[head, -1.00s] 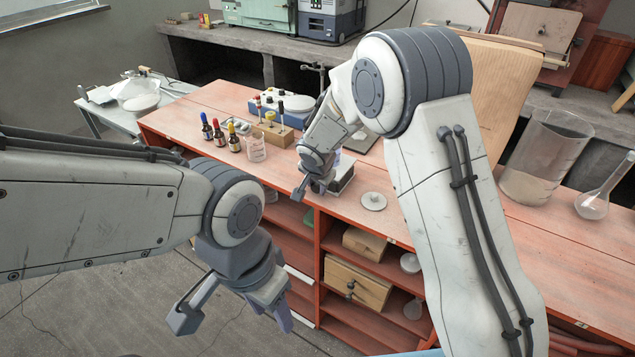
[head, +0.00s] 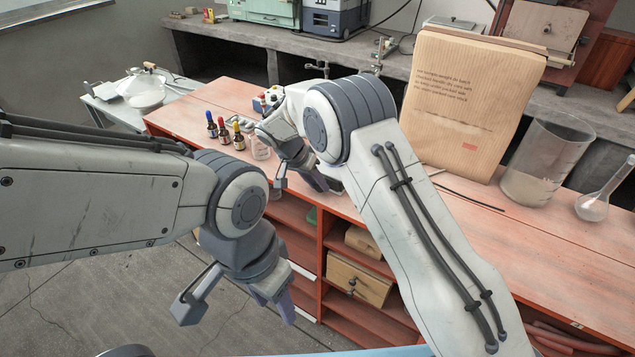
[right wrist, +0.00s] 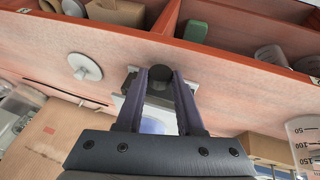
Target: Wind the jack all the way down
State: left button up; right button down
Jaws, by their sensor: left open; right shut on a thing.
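The jack's dark round knob (right wrist: 161,74) is between the fingers of my right gripper (right wrist: 168,80) in the right wrist view; the fingers are shut on it. Part of the jack's dark body (right wrist: 130,84) and a pale plate show behind the fingers, with something bluish between them. In the head view my right gripper (head: 302,180) is at the bench's front edge, and my arm hides most of the jack. My left gripper (head: 237,305) is open and empty, in front of the bench and below its top.
Dropper bottles (head: 223,130) and a clear jar (head: 261,147) stand left of my right gripper. A white disc (right wrist: 85,67) lies near the jack. Shelves below hold wooden boxes (head: 358,278).

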dwell(0.3)
jog(key=c, duration=0.8)
grip_release()
jog(key=b+v, duration=0.1)
jog(key=v, duration=0.9)
jog(key=shift+a+r+b, duration=0.15)
jog(key=shift+r+b, duration=0.1)
jog(key=shift+b, duration=0.1)
